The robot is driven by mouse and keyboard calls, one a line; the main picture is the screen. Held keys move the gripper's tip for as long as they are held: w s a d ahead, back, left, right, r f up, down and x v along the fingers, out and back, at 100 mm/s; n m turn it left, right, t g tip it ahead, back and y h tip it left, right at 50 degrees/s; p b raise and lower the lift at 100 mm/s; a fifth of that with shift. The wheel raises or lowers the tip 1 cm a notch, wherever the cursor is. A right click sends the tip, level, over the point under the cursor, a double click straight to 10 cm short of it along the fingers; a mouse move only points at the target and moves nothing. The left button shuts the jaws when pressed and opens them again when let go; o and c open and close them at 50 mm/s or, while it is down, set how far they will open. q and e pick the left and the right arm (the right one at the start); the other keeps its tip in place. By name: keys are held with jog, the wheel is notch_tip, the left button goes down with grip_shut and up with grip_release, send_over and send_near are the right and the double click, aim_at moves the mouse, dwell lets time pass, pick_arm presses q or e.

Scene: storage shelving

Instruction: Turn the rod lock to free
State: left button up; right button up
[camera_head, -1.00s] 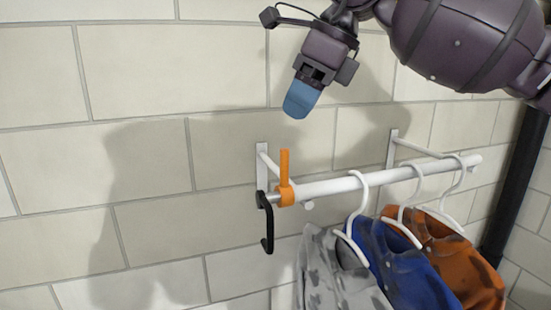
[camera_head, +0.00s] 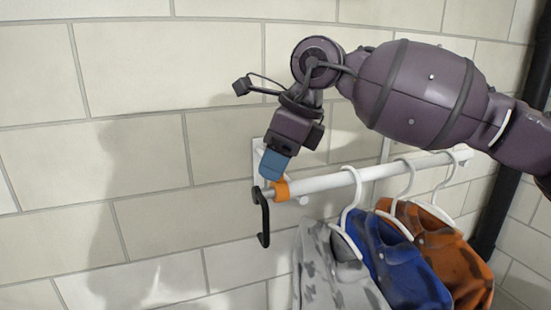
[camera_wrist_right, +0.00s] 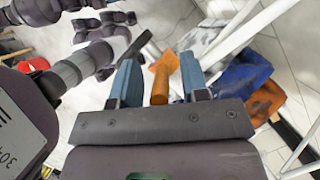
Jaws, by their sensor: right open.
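The rod lock is an orange collar (camera_head: 281,189) near the left end of the white rod (camera_head: 330,181). Its orange lever (camera_wrist_right: 161,78) shows in the right wrist view between the two blue fingers. My right gripper (camera_head: 272,165) hangs just above the collar and hides the lever in the head view. In the right wrist view my right gripper (camera_wrist_right: 159,80) is open, with a finger on each side of the lever and visible gaps. A black handle (camera_head: 263,218) hangs at the rod's left end. My left gripper is not clearly in view.
A grey patterned shirt (camera_head: 325,265), a blue shirt (camera_head: 392,262) and an orange shirt (camera_head: 440,238) hang on white hangers right of the lock. The tiled wall (camera_head: 130,90) is close behind the rod. The area left of the black handle is clear.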

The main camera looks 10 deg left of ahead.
jog(key=shift+f, duration=0.15)
grip_shut()
dwell(0.4)
